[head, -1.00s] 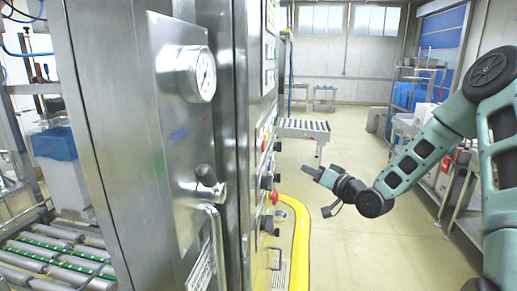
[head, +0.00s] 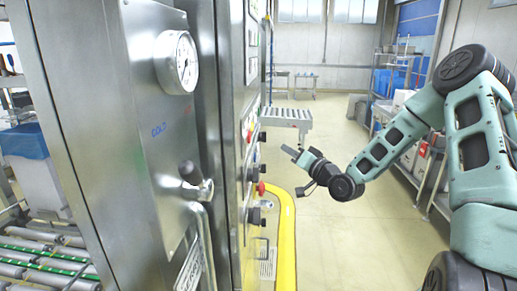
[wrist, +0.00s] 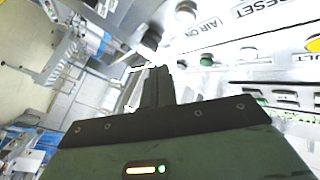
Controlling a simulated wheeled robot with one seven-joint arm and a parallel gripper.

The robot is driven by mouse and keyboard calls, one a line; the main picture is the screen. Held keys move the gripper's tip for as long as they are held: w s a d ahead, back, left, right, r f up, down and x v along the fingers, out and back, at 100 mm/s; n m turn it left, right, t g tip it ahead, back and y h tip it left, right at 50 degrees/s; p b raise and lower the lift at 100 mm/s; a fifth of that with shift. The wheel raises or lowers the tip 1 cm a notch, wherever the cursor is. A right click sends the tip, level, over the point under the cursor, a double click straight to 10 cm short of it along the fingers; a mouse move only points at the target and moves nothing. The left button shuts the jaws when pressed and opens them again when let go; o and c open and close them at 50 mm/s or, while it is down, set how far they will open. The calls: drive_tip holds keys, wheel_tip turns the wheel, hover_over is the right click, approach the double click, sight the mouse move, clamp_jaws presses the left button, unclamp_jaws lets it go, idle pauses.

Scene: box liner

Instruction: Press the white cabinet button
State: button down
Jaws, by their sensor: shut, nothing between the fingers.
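The steel cabinet's control panel (head: 250,150) faces right in the head view, seen almost edge-on, with several knobs and buttons. My gripper (head: 288,151) is to the right of the panel, shut and empty, with a visible gap in the picture. In the wrist view the dark fingers of my gripper (wrist: 150,52) point up toward the panel. A pale, whitish button (wrist: 185,14) is beside the "AIR ON" label, up and right of the fingertips. Another pale round button (wrist: 248,53) is further right. Glare makes their exact colours hard to tell. I cannot tell any contact.
A green button (wrist: 207,60) and a yellow one (wrist: 314,43) are also on the panel. A red knob (head: 261,188) sticks out lower down. A yellow rail (head: 287,240) curves around the cabinet foot. The floor (head: 350,250) to the right is clear.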

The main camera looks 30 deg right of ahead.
drive_tip(key=shift+w+a+b, duration=0.1)
drive_tip(key=shift+w+a, duration=0.4)
drive_tip(key=shift+a, duration=0.25)
drive_tip(key=shift+w+a+b, duration=0.1)
drive_tip(key=shift+w+a, duration=0.4)
drive_tip(key=shift+a, duration=0.25)
drive_tip(key=shift+w+a+b, duration=0.1)
drive_tip(key=shift+w+a, duration=0.4)
drive_tip(key=shift+a, duration=0.25)
drive_tip(key=shift+w+a, duration=0.1)
drive_tip(key=shift+a, duration=0.05)
drive_tip(key=shift+w+a, duration=0.15)
drive_tip(key=shift+a, duration=0.05)
idle(0.3)
drive_tip(key=shift+w+a+b, duration=0.2)
drive_tip(key=shift+a+b, duration=0.1)
drive_tip(key=shift+a, duration=0.05)
idle(0.7)
drive_tip(key=shift+s+d, duration=0.1)
drive_tip(key=shift+d, duration=0.05)
drive_tip(key=shift+s+d, duration=0.35)
drive_tip(key=shift+d, duration=0.15)
idle(0.3)
drive_tip(key=shift+s+d, duration=0.7)
drive_tip(key=shift+d, duration=0.35)
drive_tip(key=shift+s+d, duration=0.7)
drive_tip(key=shift+d, duration=0.35)
